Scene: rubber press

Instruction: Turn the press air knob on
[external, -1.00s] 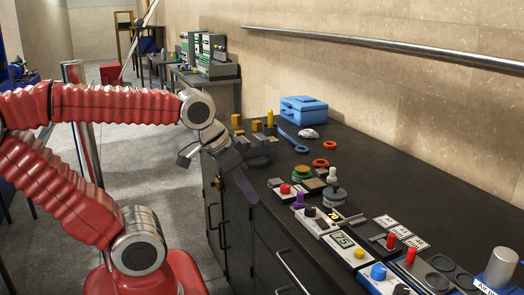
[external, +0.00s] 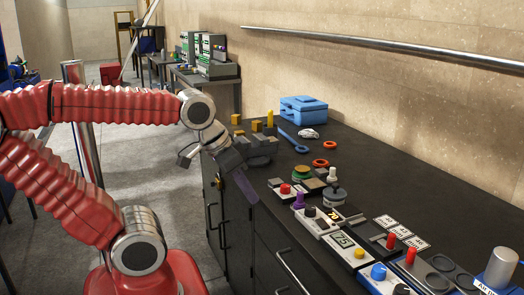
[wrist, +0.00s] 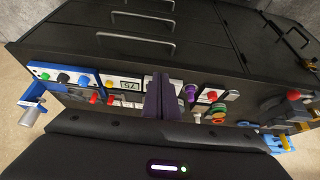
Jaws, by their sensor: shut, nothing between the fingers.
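A large silver cylindrical knob (external: 500,265) stands at the bottom right of the external view, on a blue base with a white label cut off by the picture edge. The label seems to read "AIR", so this may be the press air knob. In the wrist view a silver and blue part (wrist: 32,108) at the far left looks like the same unit. My gripper (external: 246,188) is shut and empty, with dark purple fingers pointing down by the front edge of the bench, far left of that knob. In the wrist view its closed fingers (wrist: 160,97) overlap the row of controls.
The black bench (external: 410,170) carries a control box with a "75" display (external: 343,240), a purple knob (external: 299,200), a red button (external: 285,189) and several other devices. A blue toolbox (external: 303,110) sits at the back. Drawer handles (external: 292,272) stick out in front.

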